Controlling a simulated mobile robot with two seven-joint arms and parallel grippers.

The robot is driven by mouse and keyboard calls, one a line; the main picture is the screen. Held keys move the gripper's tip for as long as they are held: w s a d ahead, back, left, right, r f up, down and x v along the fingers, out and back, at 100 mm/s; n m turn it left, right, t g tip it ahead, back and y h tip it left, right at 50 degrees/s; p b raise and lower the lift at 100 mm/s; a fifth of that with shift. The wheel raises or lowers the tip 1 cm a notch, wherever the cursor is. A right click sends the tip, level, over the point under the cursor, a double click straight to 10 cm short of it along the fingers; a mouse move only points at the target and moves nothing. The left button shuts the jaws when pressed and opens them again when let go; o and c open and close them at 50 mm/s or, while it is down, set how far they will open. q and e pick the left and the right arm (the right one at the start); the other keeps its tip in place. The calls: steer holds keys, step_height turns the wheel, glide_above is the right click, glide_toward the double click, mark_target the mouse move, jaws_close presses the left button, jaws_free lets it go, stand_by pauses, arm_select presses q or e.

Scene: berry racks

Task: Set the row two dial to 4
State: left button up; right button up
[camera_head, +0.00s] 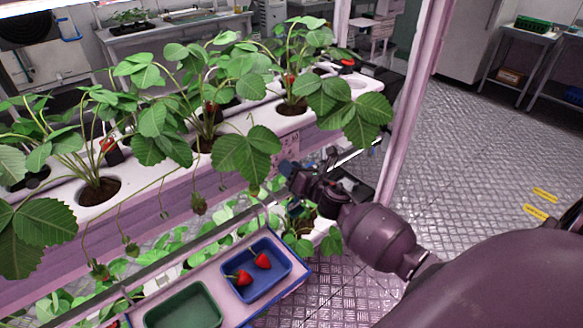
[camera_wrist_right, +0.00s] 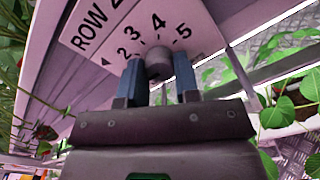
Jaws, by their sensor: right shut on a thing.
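The row two dial is a small dark round knob (camera_wrist_right: 158,66) on a pale plate (camera_wrist_right: 108,22) marked "ROW 2", with the numbers 2, 3, 4 and 5 showing. My right gripper (camera_wrist_right: 158,80) is shut on the knob, one blue finger on each side of it. The 4 lies straight above the knob in the wrist view. I cannot tell the knob's pointer mark. In the head view my right gripper (camera_head: 288,174) reaches the end of the white planting rack, partly behind leaves. My left gripper is out of view.
Strawberry plants (camera_head: 245,155) hang over the white gutter (camera_head: 60,215) near my gripper. Below are a blue tray (camera_head: 262,288) with two red berries and a green tray (camera_head: 183,308). A pink post (camera_head: 410,105) stands right of the gripper. The floor at right is open.

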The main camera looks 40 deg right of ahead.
steer(key=m+p, duration=0.1)
steer(key=m, duration=0.4)
steer(key=shift+r+m, duration=0.1)
steer(key=shift+m, duration=0.2)
steer(key=m+p, duration=0.1)
steer(key=m, duration=0.3)
steer(key=shift+m+p, duration=0.3)
steer(key=shift+p, duration=0.1)
steer(key=m+p, duration=0.1)
steer(key=m, duration=0.1)
steer(key=shift+m, duration=0.3)
steer(key=m+p, duration=0.1)
steer(key=m, duration=0.2)
steer(key=shift+m, duration=0.4)
steer(key=m+p, duration=0.1)
steer(key=m, duration=0.3)
steer(key=shift+p, duration=0.35)
steer(key=m, duration=0.2)
steer(key=shift+m+p, duration=0.3)
steer(key=shift+p, duration=0.05)
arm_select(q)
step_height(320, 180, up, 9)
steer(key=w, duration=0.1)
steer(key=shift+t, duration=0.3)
arm_select(e)
steer(key=shift+m, duration=1.1)
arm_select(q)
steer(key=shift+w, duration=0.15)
